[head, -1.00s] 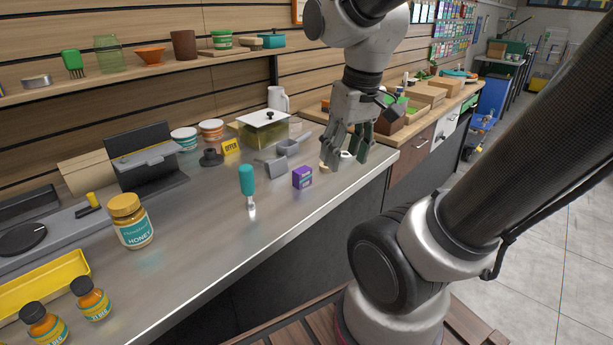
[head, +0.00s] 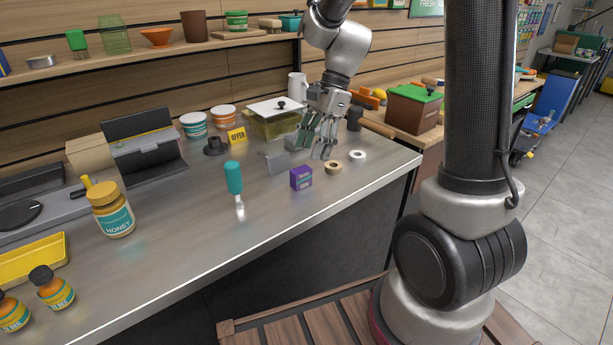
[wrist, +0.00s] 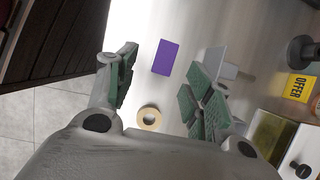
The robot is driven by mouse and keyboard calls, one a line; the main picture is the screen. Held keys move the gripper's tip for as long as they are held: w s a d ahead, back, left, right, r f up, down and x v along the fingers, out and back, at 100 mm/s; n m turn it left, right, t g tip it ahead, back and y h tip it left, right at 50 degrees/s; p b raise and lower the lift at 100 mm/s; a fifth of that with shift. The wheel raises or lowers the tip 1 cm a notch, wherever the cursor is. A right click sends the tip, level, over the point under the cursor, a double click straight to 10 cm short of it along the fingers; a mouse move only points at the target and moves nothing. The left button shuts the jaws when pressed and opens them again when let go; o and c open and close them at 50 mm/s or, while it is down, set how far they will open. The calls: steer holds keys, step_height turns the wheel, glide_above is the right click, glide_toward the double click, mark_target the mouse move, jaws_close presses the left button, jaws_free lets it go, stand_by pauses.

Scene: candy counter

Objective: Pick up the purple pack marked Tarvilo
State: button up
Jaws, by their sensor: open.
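The purple pack (head: 301,178) is a small box standing on the metal counter (head: 250,245). Its marking is too small to read. In the wrist view the purple pack (wrist: 165,57) shows as a plain purple rectangle beyond the fingertips, toward the left finger's side. My gripper (head: 317,150) is open and empty, above the counter, behind and a little right of the pack in the head view. In the wrist view the fingers of my gripper (wrist: 162,85) are spread wide, with bare counter between them.
Two tape rolls (head: 334,168) lie right of the pack. A grey scoop (head: 277,163) lies close on its left. A lidded container (head: 272,122) and an OFFER sign (head: 237,136) stand behind. The counter in front is clear.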

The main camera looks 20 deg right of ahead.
mark_target(302, 169)
steer(key=x, duration=0.7)
steer(key=shift+w+a+f, duration=0.25)
steer(key=shift+w+f, duration=0.1)
steer(key=shift+c, duration=0.4)
steer(key=c, duration=1)
